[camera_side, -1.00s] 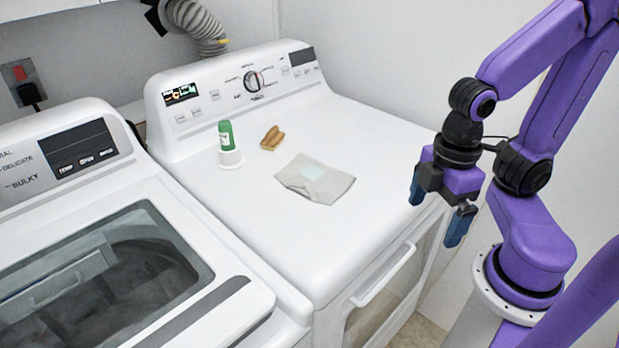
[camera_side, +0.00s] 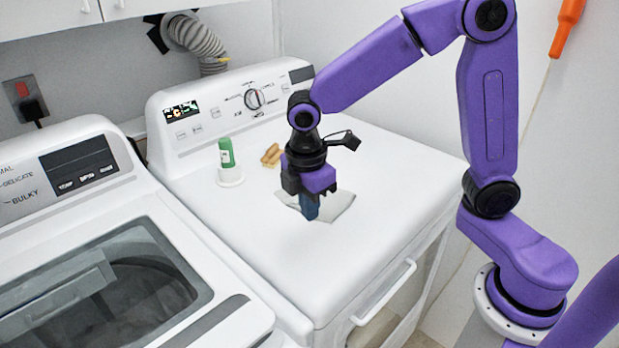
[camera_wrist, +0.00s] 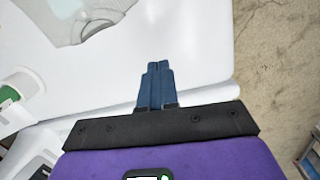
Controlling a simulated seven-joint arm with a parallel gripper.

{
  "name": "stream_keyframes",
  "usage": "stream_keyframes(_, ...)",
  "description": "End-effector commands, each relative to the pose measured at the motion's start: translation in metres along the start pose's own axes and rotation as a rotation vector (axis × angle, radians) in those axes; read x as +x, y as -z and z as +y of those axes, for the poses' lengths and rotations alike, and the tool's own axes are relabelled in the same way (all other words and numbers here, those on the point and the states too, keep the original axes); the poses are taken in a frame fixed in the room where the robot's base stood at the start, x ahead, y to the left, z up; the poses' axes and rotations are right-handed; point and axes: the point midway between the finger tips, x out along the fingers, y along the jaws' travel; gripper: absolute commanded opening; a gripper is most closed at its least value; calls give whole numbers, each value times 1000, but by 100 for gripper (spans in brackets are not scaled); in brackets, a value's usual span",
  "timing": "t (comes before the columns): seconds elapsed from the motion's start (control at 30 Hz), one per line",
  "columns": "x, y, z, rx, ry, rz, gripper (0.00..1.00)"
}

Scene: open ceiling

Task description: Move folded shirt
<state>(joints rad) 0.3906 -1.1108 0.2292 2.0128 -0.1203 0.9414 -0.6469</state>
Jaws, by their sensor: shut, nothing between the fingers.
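The folded shirt (camera_side: 340,205) is a flat grey piece of cloth lying on the white top of the right-hand machine. My gripper (camera_side: 309,214) is over it in the side view and hides its middle and left part. In the wrist view the shirt (camera_wrist: 88,28) lies at the upper left, with a pale light-blue patch partly in view. My gripper (camera_wrist: 157,82) points down with its blue fingers shut together and nothing between them. In the wrist view the fingertips are clear of the shirt, over bare white surface.
A green bottle (camera_side: 226,153) stands in a white round holder (camera_side: 231,177) left of the shirt. A tan wooden brush or clip (camera_side: 270,155) lies behind my gripper. The control panel (camera_side: 230,105) rises at the back. The machine top's front part is clear. A second washer (camera_side: 60,215) stands at left.

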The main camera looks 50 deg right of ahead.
Motion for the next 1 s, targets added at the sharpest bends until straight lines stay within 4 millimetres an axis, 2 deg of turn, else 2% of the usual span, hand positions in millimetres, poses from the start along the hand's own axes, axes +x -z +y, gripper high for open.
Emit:
stream_keyframes(0.03,6,6,16,-21,3,-13,0)
stream_keyframes(0.2,24,17,62,-106,10,-45,0)
stream_keyframes(0.4,42,21,96,-174,20,-68,0)
stream_keyframes(0.67,48,13,107,-195,23,-74,0)
stream_keyframes(0.77,48,1,110,-192,22,-73,0)
stream_keyframes(1.0,53,-42,117,-190,23,-73,0)
